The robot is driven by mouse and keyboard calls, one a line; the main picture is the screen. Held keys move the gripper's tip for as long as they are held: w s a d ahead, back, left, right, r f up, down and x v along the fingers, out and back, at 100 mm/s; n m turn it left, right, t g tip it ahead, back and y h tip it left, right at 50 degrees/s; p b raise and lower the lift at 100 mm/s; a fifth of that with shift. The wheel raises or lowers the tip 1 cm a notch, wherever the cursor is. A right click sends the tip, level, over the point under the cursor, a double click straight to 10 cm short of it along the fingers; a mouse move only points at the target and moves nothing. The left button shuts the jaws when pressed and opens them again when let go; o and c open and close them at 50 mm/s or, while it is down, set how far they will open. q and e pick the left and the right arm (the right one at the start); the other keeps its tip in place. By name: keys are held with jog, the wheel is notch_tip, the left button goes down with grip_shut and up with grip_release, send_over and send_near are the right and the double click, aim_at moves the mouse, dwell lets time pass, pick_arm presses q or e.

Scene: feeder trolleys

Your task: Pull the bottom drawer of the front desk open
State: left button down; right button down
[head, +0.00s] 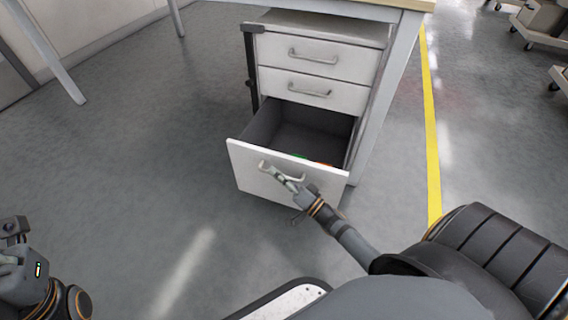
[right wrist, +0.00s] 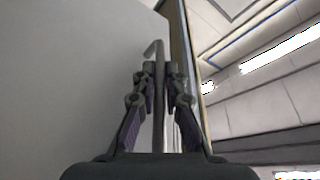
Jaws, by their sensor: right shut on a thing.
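The white bottom drawer (head: 243,168) of the front desk's cabinet stands well open in the head view. Its dark interior shows, with a little green and orange on its floor. My right gripper (head: 277,173) is at the drawer's front and is shut on its bar handle (head: 295,180). In the right wrist view the handle (right wrist: 159,62) runs between the two fingers (right wrist: 160,75). My left gripper (head: 12,240) is at the lower left edge, far from the drawer, and its fingertips are not clear.
Two upper drawers (head: 285,54) of the cabinet are shut. The desk leg (head: 392,90) stands close to the right of the open drawer. A yellow floor line (head: 432,140) runs further right. Trolleys (head: 540,25) stand at the top right. The floor left of the drawer is clear.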

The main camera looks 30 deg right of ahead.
jog(key=shift+s+a+p, duration=0.4)
jog(key=shift+s+a, duration=0.3)
jog(key=shift+a, duration=0.15)
jog(key=c, duration=1.7)
grip_release()
jog(key=v, duration=1.2)
